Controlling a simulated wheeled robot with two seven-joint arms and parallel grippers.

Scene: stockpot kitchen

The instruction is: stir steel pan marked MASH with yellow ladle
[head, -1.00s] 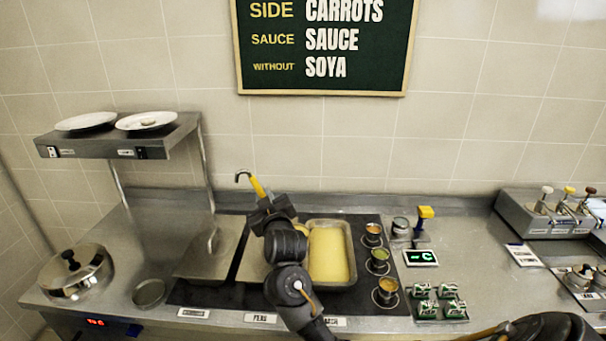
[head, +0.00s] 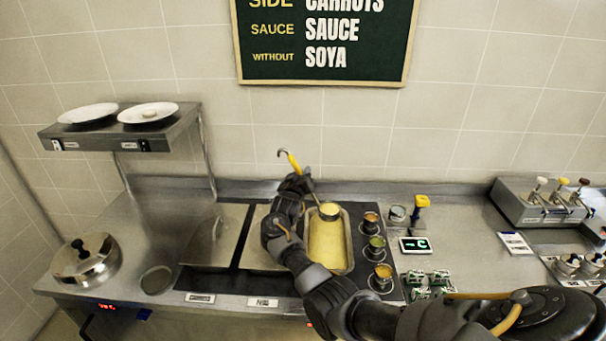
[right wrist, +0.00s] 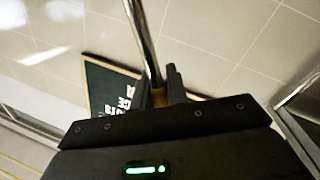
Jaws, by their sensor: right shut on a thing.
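The steel pan (head: 349,257) holds a smooth yellow mash (head: 326,248) and sits in the dark hob strip. Its front label is hidden behind my right arm. My right gripper (head: 297,184) is shut on the yellow ladle (head: 292,160), just behind and left of the pan. The ladle's hooked end points up, and its bowl shows at the back end of the pan; I cannot tell whether it touches the mash. In the right wrist view, the ladle's steel rod (right wrist: 146,45) runs up from between the fingers (right wrist: 160,95). My left gripper is not in view.
A shelf with plates (head: 120,130) stands at the back left. A domed pot (head: 85,260) sits at the far left. The counter at right is partly clear.

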